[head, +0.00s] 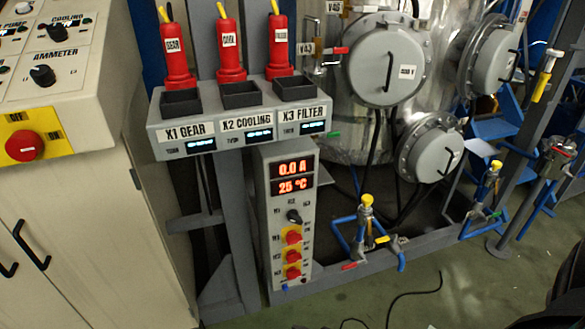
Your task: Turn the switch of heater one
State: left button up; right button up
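The heater control box (286,225) is a narrow grey upright panel in the middle of the head view. Its red displays read 0.0 A (292,168) and 25 °C (292,185). A black rotary knob (294,216) sits below them. Under it are three red switches in a column: top (292,237), middle (292,255) and bottom (292,272). The small labels beside them seem to number them from the top, but are hard to read. The exact switch positions are too small to tell. Neither of my grippers is in view.
A socket box (240,128) with several red plugs stands above the panel, overhanging its left side. A beige control cabinet (95,200) with a red emergency button (22,146) is at left. A yellow-topped valve (366,215) and blue pipes stand to the right. A black cable (410,293) lies on the green floor.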

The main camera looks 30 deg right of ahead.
aim_at(291, 238)
jog(key=z, duration=1.45)
